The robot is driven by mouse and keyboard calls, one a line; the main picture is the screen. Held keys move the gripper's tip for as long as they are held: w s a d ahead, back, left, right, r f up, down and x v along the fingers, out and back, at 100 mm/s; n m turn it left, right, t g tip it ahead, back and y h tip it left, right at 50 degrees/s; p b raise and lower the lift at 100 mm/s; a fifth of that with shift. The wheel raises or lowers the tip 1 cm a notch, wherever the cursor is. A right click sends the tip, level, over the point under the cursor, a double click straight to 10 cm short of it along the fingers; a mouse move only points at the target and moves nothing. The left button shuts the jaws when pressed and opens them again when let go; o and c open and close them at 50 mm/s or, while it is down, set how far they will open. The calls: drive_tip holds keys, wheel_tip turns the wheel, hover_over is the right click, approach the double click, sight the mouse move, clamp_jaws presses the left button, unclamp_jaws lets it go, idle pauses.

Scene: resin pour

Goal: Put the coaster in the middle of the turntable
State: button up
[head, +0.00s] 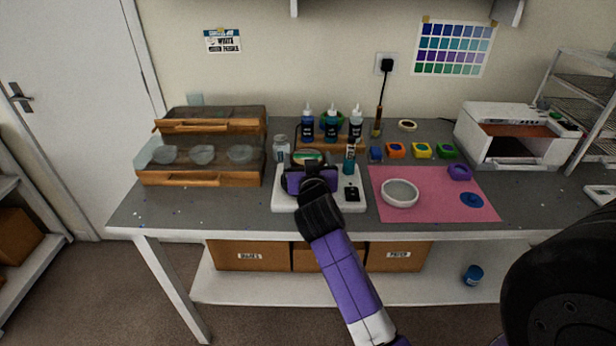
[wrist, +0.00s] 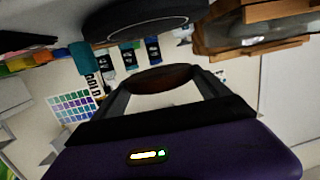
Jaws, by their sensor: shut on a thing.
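The coaster (head: 308,157) is a round piece with a pale, green and orange top, just beyond my gripper (head: 308,170) in the head view. My gripper is shut on it. In the wrist view its brown underside or edge (wrist: 168,75) shows between the black fingers. The turntable (wrist: 145,20) appears as a broad dark disc at the top of the wrist view. In the head view my gripper and wrist hide most of it above the white base (head: 283,202). The coaster seems to be above or close to the turntable; I cannot tell whether they touch.
A teal bottle (head: 349,162) stands close right of my gripper, and a clear jar (head: 281,148) close left. Dropper bottles (head: 331,128) stand behind. A pink mat (head: 430,207) with a white bowl (head: 399,194) lies right. A glass-sided case (head: 203,155) stands left.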

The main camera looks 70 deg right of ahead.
drive_tip(key=shift+f, duration=2.65)
drive_tip(key=shift+f+b, duration=0.1)
drive_tip(key=shift+b, duration=0.2)
drive_tip(key=o, duration=1.2)
drive_tip(key=shift+o, duration=0.2)
